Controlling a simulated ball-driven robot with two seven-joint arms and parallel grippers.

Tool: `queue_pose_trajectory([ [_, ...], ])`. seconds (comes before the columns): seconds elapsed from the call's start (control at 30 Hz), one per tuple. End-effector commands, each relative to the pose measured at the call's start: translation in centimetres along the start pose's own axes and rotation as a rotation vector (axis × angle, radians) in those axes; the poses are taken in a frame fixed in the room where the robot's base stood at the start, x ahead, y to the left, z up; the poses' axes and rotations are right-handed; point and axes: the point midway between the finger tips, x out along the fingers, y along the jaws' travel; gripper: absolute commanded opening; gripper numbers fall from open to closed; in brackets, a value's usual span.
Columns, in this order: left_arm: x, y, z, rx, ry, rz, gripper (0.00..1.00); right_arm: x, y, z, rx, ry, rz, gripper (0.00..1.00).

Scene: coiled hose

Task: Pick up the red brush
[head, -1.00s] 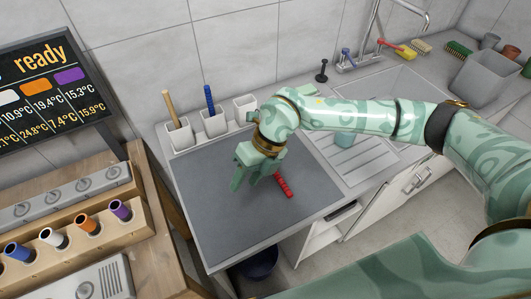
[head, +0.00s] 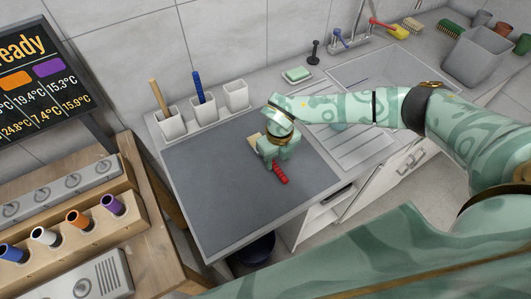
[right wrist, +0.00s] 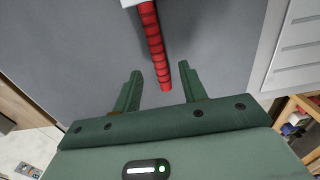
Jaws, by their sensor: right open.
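The red brush (head: 280,174) lies on the dark grey counter mat, its ribbed red handle pointing toward the front right. A pale block (head: 254,143) shows just behind my gripper, perhaps the brush's head. My right gripper (head: 275,161) is low over the brush and hides its middle. In the right wrist view the red handle (right wrist: 155,45) runs down between the two fingers of the open gripper (right wrist: 160,70), its end just past the fingertips. The fingers do not appear to touch it. A white edge shows at its far end. My left gripper is not in view.
White cups (head: 203,117) with a wooden and a blue handle stand at the mat's back edge. A green soap bar (head: 298,74), the sink and a ribbed drainboard (head: 350,135) lie to the right. A wooden bench with coloured tubes (head: 77,218) stands left. The mat's left part is clear.

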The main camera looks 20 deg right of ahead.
Motion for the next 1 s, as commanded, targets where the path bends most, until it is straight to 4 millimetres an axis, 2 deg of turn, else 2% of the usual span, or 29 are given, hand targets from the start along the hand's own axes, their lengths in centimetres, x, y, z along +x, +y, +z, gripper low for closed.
queue_pose_trajectory([
  [0.1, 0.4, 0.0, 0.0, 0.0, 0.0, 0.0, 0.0, 2.3, 0.1, 0.2, 0.0, 0.003, 0.001, 0.42],
  [0.2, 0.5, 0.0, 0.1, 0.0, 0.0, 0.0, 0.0, 3.4, 0.1, 0.2, -0.001, 0.002, 0.001, 0.42],
  [0.47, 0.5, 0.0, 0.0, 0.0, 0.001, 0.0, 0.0, 3.7, 0.1, 0.2, -0.001, 0.0, 0.001, 0.42],
  [0.57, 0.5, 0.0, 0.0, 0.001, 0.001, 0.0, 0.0, 3.7, 0.1, 0.2, -0.001, 0.0, 0.001, 0.17],
  [0.6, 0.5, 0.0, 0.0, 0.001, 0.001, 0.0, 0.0, 3.7, 0.1, 0.2, -0.001, 0.0, 0.001, 0.06],
  [0.63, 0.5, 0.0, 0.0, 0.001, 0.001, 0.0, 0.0, 3.7, 0.1, 0.2, -0.001, 0.001, 0.001, 0.0],
  [1.0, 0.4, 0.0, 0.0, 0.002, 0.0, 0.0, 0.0, 3.4, 0.1, 0.3, -0.001, 0.0, 0.001, 0.0],
])
